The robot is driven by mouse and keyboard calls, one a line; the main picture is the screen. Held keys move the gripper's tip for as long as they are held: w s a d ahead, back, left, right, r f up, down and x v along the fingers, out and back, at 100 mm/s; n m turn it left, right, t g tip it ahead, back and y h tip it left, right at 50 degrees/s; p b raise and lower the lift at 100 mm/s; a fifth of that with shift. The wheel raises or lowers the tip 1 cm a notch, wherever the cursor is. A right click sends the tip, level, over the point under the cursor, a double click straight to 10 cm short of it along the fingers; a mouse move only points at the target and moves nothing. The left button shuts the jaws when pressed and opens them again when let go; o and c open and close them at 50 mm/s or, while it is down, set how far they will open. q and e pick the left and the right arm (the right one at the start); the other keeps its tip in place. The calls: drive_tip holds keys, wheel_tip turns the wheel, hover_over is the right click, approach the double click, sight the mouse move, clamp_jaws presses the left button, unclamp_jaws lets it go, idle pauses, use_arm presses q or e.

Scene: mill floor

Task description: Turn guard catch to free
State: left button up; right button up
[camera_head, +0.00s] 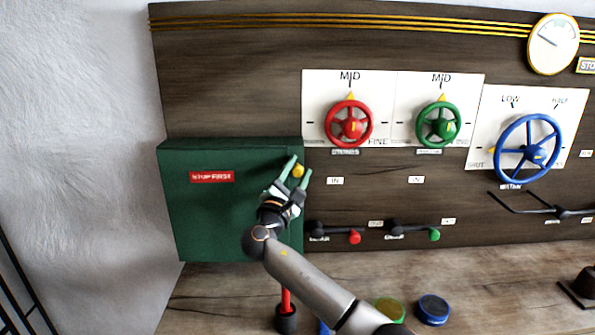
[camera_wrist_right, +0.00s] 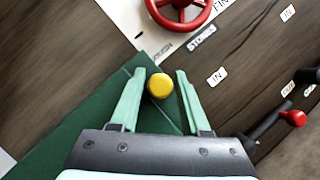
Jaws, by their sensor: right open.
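The guard is a green box (camera_head: 215,222) on the left of the dark wood panel, with a red label (camera_head: 212,177) on its front. The catch is a round yellow knob (camera_head: 298,171) near the guard's upper right edge. My right gripper (camera_head: 297,168) is at the knob, its two pale green fingers open. My left gripper is not in view.
Red (camera_head: 349,124), green (camera_head: 438,124) and blue (camera_head: 527,148) handwheels stand right of the guard. Levers with a red knob (camera_head: 355,237) and a green knob (camera_head: 434,235) sit below. A red-stemmed lever (camera_head: 287,300) and blue button (camera_head: 433,309) are on the bench.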

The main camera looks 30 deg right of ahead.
clamp_jaws()
drive_tip(key=shift+f+m, duration=0.1)
drive_tip(key=shift+m, duration=0.2)
drive_tip(key=m+g+b, duration=0.1)
drive_tip(key=m, duration=0.2)
drive_tip(key=shift+g+y, duration=0.3)
drive_tip(key=shift+g, duration=0.1)
drive_tip(key=m+g+y, duration=0.1)
drive_tip(key=m, duration=0.2)
drive_tip(key=shift+m, duration=0.3)
drive_tip(key=shift+a+m+g+y, duration=0.1)
drive_tip(key=shift+m+g+y, duration=0.4)
drive_tip(key=shift+m, duration=0.7)
drive_tip(key=shift+m+y+p, duration=0.7)
drive_tip(key=shift+m+p, duration=0.05)
drive_tip(key=shift+m, duration=0.35)
drive_tip(key=m+y+p, duration=0.2)
drive_tip(key=m+p, duration=0.1)
drive_tip(key=m, duration=0.1)
drive_tip(key=shift+y, duration=0.4)
